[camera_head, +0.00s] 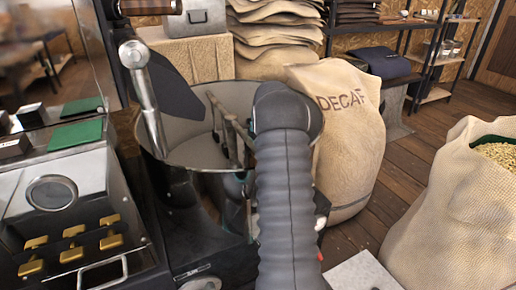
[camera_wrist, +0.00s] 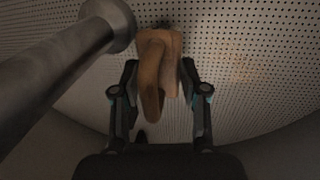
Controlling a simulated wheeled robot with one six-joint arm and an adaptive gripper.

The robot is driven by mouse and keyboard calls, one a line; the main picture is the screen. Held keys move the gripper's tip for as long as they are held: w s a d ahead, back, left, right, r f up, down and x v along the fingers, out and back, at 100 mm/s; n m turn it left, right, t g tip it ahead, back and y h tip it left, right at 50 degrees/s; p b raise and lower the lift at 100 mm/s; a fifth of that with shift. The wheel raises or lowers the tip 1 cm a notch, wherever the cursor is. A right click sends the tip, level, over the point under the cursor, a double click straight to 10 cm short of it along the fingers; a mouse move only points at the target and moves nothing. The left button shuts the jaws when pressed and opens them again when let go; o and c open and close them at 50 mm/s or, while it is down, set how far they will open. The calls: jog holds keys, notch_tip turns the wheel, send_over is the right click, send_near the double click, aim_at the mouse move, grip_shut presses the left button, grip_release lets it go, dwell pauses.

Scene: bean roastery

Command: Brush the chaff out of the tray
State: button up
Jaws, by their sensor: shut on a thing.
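The round metal tray (camera_head: 200,152) stands beside the roasting machine, partly hidden by my arm. In the wrist view its pale perforated floor (camera_wrist: 262,40) fills most of the picture. My gripper (camera_wrist: 159,74) is down at the tray, its two fingers on either side of a wooden brush (camera_wrist: 152,82) and shut on it. A faint tan patch on the floor right of the brush may be chaff (camera_wrist: 236,68).
A thick grey metal bar (camera_wrist: 60,72) crosses the tray left of my gripper. The roaster panel with brass knobs (camera_head: 72,254) is at left. A DECAF sack (camera_head: 345,140) stands right of the tray, an open bean sack (camera_head: 455,215) further right.

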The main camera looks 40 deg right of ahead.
notch_tip(320, 180, up, 3)
jog(key=shift+r+p, duration=0.2)
jog(key=shift+p, duration=0.85)
jog(key=shift+r, duration=2.3)
